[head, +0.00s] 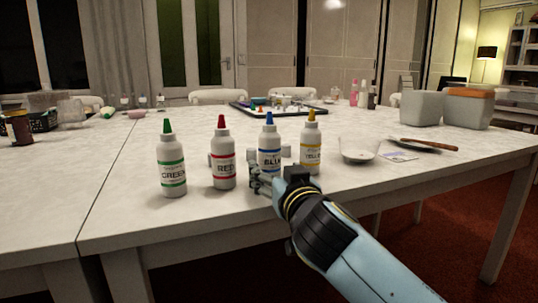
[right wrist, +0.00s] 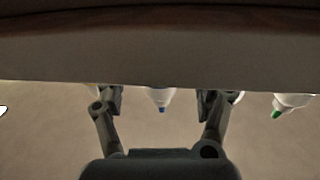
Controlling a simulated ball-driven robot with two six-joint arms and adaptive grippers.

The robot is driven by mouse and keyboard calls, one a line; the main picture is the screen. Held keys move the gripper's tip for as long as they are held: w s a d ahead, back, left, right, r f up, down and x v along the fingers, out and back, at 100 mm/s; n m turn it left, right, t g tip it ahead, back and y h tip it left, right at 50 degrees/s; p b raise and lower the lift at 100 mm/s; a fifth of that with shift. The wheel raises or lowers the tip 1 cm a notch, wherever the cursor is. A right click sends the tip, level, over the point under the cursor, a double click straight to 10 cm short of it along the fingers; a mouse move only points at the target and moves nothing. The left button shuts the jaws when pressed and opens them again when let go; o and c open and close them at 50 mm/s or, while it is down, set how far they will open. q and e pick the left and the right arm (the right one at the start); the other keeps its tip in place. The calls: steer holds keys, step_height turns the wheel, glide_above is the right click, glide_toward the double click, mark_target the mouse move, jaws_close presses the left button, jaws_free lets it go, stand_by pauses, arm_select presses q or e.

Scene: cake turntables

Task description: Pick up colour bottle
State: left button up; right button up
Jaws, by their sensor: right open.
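Several white colour bottles with pointed caps stand upright in a row near the table's front edge in the head view: green (head: 172,160), red (head: 222,155), blue (head: 269,146) and yellow (head: 311,146). My right gripper (head: 264,181) is open in front of the blue bottle and hides its lower part. In the right wrist view, the blue-tipped bottle (right wrist: 161,98) shows between the spread fingers of the gripper (right wrist: 162,102). The green-tipped bottle (right wrist: 291,101) is at the right there. Finger contact with the blue bottle cannot be made out. My left gripper is not in view.
The white table (head: 120,205) has free room left of the bottles. A white bowl (head: 358,152) and a brown-handled utensil (head: 428,144) lie to the right. Grey containers (head: 421,108) and a dark tray (head: 245,109) stand farther back.

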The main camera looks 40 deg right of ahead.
mark_target(272, 165)
steer(key=x, duration=0.5)
steer(key=shift+w+d+r, duration=0.1)
steer(key=shift+w+r, duration=0.05)
steer(key=shift+w, duration=0.1)
steer(key=c, duration=0.9)
